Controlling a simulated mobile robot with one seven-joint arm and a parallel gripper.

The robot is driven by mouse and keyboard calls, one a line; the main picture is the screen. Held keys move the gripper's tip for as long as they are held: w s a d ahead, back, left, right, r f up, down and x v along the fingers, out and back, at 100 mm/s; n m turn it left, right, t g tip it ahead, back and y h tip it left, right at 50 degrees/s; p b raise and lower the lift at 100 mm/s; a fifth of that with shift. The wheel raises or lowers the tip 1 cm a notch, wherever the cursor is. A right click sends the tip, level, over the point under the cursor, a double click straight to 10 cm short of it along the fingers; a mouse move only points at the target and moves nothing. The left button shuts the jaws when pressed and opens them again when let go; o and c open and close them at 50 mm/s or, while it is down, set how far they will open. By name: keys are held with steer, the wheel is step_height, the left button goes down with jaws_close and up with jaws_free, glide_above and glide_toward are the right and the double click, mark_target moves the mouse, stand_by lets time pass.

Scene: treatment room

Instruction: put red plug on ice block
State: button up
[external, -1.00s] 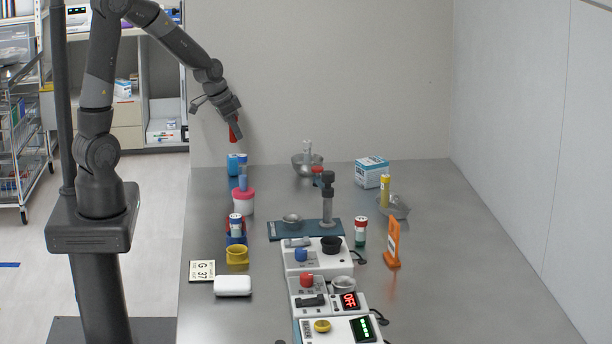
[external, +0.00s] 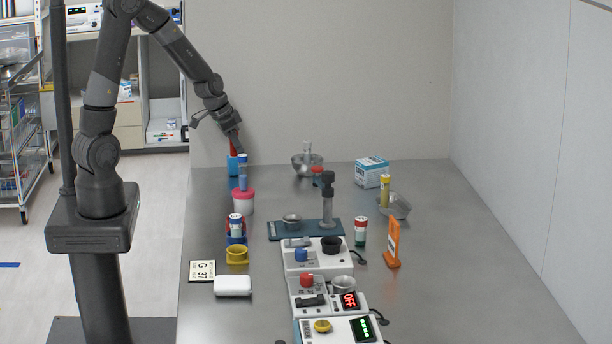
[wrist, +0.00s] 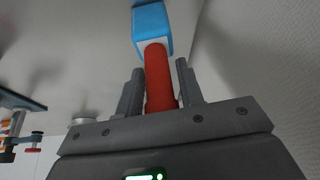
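The red plug (external: 234,148) is a slim red cylinder. It is upright under my gripper (external: 233,138), directly above the blue block (external: 235,166) at the back left of the table. In the wrist view, the red plug (wrist: 158,80) lies between the two dark fingers of my gripper (wrist: 161,75), which look shut on it. Its far end meets or nearly meets the pale face of the blue block (wrist: 153,22); I cannot tell whether they touch. The blue block appears to be the ice block.
A blue-capped tube in a pink-rimmed white cup (external: 243,202) stands just in front of the block. A metal bowl (external: 307,164) is to the right. Several devices (external: 318,256) fill the front middle.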

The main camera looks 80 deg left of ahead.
steer(key=shift+o, duration=0.8)
steer(key=shift+r, duration=0.2)
steer(key=v, duration=1.2)
steer(key=s+d+r+m, duration=0.1)
steer(key=s+d+r, duration=0.2)
steer(key=d, duration=0.4)
steer(key=s+d+r, duration=0.2)
steer(key=s+d, duration=0.2)
steer(key=d, duration=0.3)
steer(key=s+d+r+m+t+h, duration=0.1)
steer(key=s+d+r, duration=0.2)
steer(key=d, duration=0.5)
steer(key=shift+s+r+m, duration=0.3)
steer(key=shift+s, duration=0.45)
